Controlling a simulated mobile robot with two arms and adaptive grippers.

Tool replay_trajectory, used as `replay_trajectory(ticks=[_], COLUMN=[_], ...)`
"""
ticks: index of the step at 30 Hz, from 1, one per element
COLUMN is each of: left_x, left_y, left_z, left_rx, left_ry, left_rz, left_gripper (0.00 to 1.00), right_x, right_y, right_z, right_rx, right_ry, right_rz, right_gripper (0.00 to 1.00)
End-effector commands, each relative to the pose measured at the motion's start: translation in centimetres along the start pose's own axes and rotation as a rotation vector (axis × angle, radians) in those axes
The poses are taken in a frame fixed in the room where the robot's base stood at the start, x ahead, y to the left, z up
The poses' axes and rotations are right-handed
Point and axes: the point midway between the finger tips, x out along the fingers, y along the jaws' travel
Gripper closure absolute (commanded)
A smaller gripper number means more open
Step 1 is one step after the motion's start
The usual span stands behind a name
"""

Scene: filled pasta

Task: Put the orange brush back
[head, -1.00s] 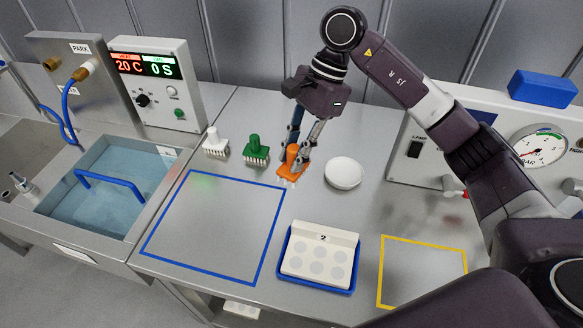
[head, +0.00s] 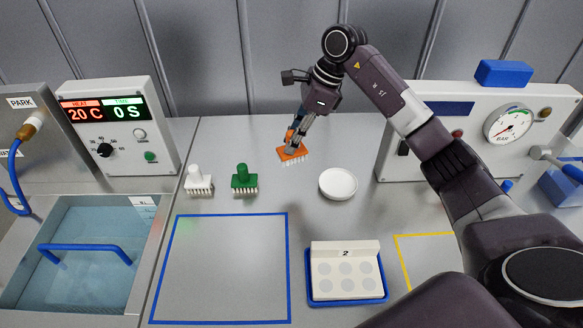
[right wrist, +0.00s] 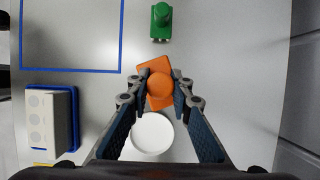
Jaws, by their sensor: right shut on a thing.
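The orange brush (head: 296,154) is at the back of the counter, right of the green brush (head: 244,179) and the white brush (head: 199,181). My right gripper (head: 295,138) is shut on its handle from above. The brush is slightly tilted, bristles down, and appears raised off the counter. In the right wrist view the orange brush (right wrist: 159,87) sits between the two fingers, its block turned at an angle. The green brush also shows there (right wrist: 161,21). My left gripper is not in view.
A white round dish (head: 338,184) lies close to the right of the brush. A blue-outlined square (head: 288,265) is empty. A white block marked 2 (head: 345,270) sits in a blue tray (head: 346,301). A water bath (head: 85,245) is at the left, a gauge panel (head: 440,160) at the right.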

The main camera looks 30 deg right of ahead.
Motion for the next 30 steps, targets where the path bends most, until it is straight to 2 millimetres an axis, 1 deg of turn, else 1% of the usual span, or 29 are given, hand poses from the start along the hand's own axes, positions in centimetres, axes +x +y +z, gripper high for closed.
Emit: replay_trajectory(ticks=[1,3,6,9,14,21,30], left_x=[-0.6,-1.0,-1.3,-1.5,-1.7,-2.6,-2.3], left_y=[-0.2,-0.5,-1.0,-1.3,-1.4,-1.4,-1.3], left_z=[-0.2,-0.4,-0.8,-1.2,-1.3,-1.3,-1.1], left_rx=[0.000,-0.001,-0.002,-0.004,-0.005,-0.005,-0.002], left_ry=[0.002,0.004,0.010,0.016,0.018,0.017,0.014], left_rz=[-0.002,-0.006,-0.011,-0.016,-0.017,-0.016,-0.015], left_gripper=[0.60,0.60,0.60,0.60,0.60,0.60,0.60], right_x=[1.2,2.7,4.4,5.4,6.4,9.4,9.8], right_y=[0.2,0.1,0.1,0.1,0.0,0.1,0.0], right_z=[-0.5,-1.1,-1.8,-2.1,-2.6,-3.9,-4.0], right_rx=[0.001,0.001,0.000,-0.001,-0.002,-0.001,-0.003], right_ry=[0.001,0.000,0.000,-0.001,0.000,-0.001,0.000], right_rz=[0.007,0.005,0.003,0.002,0.002,0.002,-0.001], right_gripper=[1.00,1.00,1.00,1.00,1.00,1.00,1.00])
